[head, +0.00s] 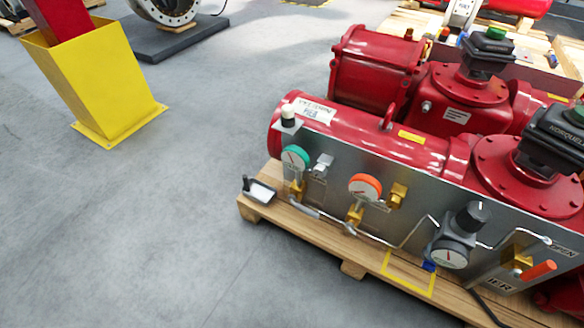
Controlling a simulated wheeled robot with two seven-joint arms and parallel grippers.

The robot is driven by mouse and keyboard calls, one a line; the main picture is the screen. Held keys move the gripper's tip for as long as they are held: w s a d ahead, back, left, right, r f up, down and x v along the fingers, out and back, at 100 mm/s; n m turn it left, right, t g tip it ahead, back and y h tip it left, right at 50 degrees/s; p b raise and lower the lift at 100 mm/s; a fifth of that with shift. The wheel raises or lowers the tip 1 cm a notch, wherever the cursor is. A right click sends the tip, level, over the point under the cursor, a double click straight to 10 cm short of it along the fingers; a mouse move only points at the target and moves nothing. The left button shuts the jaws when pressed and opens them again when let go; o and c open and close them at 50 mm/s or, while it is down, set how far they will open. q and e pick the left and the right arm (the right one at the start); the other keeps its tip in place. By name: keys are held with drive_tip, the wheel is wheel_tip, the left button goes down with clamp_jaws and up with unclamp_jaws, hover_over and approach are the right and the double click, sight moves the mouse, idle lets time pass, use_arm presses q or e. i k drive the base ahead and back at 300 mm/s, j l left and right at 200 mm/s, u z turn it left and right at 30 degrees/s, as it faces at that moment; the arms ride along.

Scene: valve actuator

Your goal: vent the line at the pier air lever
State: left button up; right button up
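A red valve actuator (380,142) lies on a wooden pallet at the right, with a white label reading PIER, partly legible. A grey panel (330,190) on its near side carries gauges, brass fittings and tubing. A lever with an orange handle (538,270) sits on a brass valve at the panel's lower right. The handle slants up to the right. A partly cut-off label ending in "IER" (499,284) is below it, and a plate reading OPEN (562,250) is to its upper right. Neither gripper is in view.
A regulator with a black knob (472,217) stands left of the lever. A yellow frame (408,283) marks the pallet edge (300,228). A second red actuator (375,72) is behind. A yellow post base (100,85) stands at left. Grey floor (180,230) is clear at front left.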

sight(548, 266)
drive_tip(key=k+z, duration=0.1)
drive_tip(key=z, duration=1.9)
